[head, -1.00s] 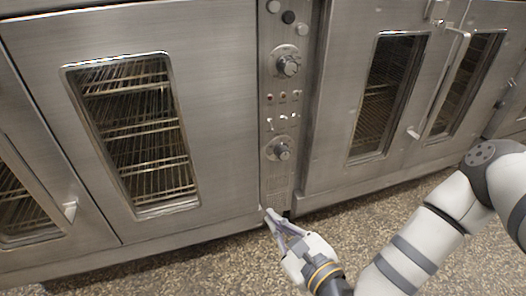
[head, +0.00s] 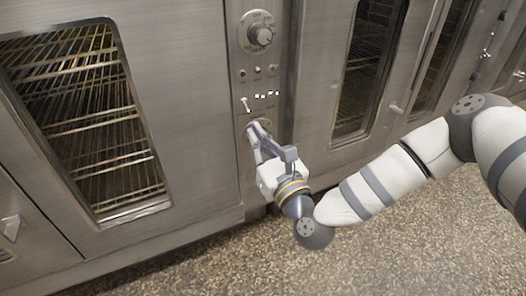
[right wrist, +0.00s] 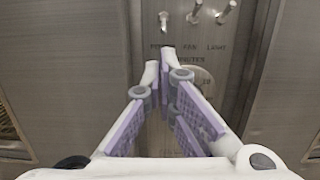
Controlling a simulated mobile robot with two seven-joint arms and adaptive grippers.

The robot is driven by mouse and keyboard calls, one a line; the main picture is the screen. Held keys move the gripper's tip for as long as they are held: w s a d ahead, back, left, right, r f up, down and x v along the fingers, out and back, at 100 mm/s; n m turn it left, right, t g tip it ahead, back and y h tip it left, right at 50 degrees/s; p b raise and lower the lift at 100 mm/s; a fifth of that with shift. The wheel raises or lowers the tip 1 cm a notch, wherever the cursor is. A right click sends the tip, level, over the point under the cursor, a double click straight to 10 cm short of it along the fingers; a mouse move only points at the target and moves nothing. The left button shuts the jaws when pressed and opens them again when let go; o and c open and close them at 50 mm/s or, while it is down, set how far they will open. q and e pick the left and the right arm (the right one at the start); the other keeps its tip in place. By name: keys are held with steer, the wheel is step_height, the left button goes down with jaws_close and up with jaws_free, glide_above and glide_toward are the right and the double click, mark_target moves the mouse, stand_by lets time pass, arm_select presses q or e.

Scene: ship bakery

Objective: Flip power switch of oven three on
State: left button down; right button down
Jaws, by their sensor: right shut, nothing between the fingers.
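The oven control panel (head: 245,75) stands between two steel oven fronts. Its power switch (head: 245,104) is the leftmost of a row of small toggles; in the right wrist view this switch (right wrist: 163,19) sits above the label "POWER", left of the fan switch (right wrist: 195,12) and light switch (right wrist: 228,8). I cannot tell which way it is set. My right gripper (head: 256,128) is shut and empty, its fingertips just below the toggle row, in front of the lower dial (right wrist: 196,80), which it partly hides. The fingertips (right wrist: 159,64) appear apart from the power switch. My left gripper is out of view.
An upper dial (head: 260,35) and small indicator lights (head: 257,70) are above the toggles. A glazed oven door (head: 185,110) is at left, and doors with handles (head: 397,108) at right. The speckled floor (head: 220,260) in front is clear.

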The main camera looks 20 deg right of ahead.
mark_target(243, 116)
steer(key=shift+w+a+r+b, duration=0.1)
steer(key=shift+w+r+b, duration=0.1)
steer(key=shift+w, duration=0.75)
steer(key=shift+w+r+b, duration=0.1)
steer(key=shift+w+b, duration=0.1)
steer(key=shift+w, duration=0.7)
steer(key=shift+s+r+p, duration=0.1)
steer(key=shift+r+p, duration=0.05)
steer(key=shift+p, duration=0.25)
steer(key=shift+s+g+p, duration=0.1)
steer(key=shift+g+p, duration=0.3)
steer(key=shift+s+r+g+p, duration=0.1)
steer(key=shift+r+g+p, duration=0.15)
steer(key=shift+p, duration=0.2)
